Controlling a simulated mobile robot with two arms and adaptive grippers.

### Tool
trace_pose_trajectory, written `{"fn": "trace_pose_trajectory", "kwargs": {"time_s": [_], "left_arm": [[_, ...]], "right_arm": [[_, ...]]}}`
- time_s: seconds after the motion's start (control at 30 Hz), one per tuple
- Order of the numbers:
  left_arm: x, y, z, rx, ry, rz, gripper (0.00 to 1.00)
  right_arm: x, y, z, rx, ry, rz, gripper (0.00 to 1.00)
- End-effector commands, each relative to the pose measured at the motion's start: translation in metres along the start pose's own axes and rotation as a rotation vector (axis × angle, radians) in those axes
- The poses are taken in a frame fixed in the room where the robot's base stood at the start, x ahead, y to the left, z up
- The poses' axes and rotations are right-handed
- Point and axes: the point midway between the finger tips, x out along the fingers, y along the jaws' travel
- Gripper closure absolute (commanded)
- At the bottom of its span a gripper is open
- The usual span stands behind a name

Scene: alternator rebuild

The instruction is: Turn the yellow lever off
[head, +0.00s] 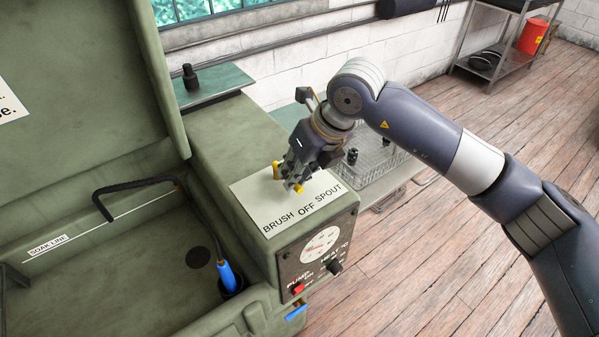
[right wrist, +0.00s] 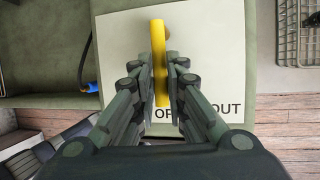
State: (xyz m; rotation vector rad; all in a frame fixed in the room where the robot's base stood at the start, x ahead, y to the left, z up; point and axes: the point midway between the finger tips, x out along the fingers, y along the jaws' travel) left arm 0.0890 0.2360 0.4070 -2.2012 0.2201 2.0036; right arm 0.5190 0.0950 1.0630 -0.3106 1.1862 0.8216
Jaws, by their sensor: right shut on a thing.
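The yellow lever (head: 299,188) stands over a white label plate (head: 255,195) marked BRUSH, OFF and SPOUT on top of the green machine. My right gripper (head: 291,177) is shut on the lever. In the right wrist view the lever (right wrist: 160,60) runs between the two fingers (right wrist: 161,82), and its lower end is close to the word OFF. The fingers hide part of the lettering there and part of the lever in the head view. My left gripper is not in view.
The machine's open tub (head: 130,265) with a black bent pipe (head: 140,185) and a blue-handled brush (head: 230,277) is at left. A front panel (head: 322,245) carries a gauge, a knob and a red switch. A wire basket (head: 370,165) stands behind my right gripper.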

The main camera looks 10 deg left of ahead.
Motion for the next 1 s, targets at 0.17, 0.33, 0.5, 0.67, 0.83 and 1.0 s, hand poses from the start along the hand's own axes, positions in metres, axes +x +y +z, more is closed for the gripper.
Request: {"fn": "trace_pose_trajectory", "kwargs": {"time_s": [0.17,0.33,0.5,0.67,0.83,1.0], "left_arm": [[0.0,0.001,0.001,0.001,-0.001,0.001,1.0],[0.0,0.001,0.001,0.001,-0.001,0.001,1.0],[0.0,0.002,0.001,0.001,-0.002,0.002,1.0],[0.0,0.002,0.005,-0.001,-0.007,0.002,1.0],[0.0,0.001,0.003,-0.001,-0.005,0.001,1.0],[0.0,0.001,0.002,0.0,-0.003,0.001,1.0]], "right_arm": [[-0.001,0.0,0.0,0.0,0.001,0.0,1.0],[-0.001,0.0,0.0,0.0,0.0,0.0,0.67],[0.0,0.0,0.0,-0.001,0.0,0.0,0.67],[-0.002,-0.001,0.0,-0.001,0.0,0.0,0.67],[-0.022,-0.001,0.001,-0.002,-0.002,-0.002,0.67],[-0.059,-0.001,0.001,-0.002,-0.004,-0.002,0.67]]}}
